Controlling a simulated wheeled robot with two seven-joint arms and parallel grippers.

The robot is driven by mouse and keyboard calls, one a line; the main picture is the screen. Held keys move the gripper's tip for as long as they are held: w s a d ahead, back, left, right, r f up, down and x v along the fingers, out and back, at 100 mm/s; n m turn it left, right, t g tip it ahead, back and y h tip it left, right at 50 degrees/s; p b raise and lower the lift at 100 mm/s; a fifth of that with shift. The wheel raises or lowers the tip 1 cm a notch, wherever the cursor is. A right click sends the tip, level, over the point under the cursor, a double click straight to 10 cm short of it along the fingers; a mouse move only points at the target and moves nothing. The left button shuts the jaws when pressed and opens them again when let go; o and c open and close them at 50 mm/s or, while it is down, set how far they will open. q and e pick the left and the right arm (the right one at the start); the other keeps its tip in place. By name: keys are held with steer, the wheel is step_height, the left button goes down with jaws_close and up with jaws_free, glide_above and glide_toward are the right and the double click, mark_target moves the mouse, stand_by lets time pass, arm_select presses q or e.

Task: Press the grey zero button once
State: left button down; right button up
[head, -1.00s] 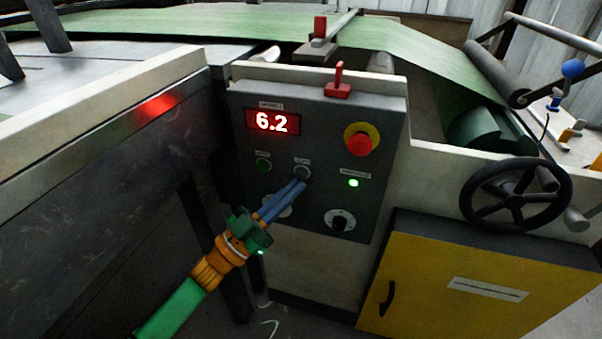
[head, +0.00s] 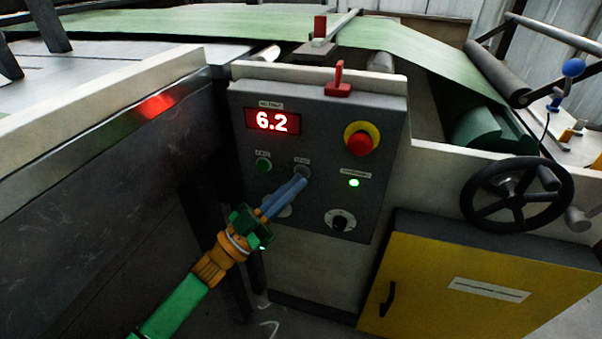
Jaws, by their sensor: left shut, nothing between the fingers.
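The grey zero button (head: 302,170) is on the dark control panel (head: 240,200), right of a green button (head: 264,165) and under the red display (head: 273,122), which reads 6.2. My left gripper (head: 303,179) is shut and empty. Its blue fingertips are right at the lower edge of the grey button and cover part of it. I cannot tell whether they touch it or whether it is pushed in. My right gripper is not in view.
A red emergency stop (head: 360,142) on a yellow ring, a lit green lamp (head: 354,183) and a black knob (head: 340,221) are close by on the panel. A red toggle lever (head: 338,82) stands on top. A black handwheel (head: 515,194) is at the right.

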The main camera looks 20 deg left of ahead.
arm_select(q)
steer(key=shift+w, duration=0.4)
stand_by(0.5)
steer(key=shift+s+p, duration=0.4)
steer(key=shift+s, duration=0.4)
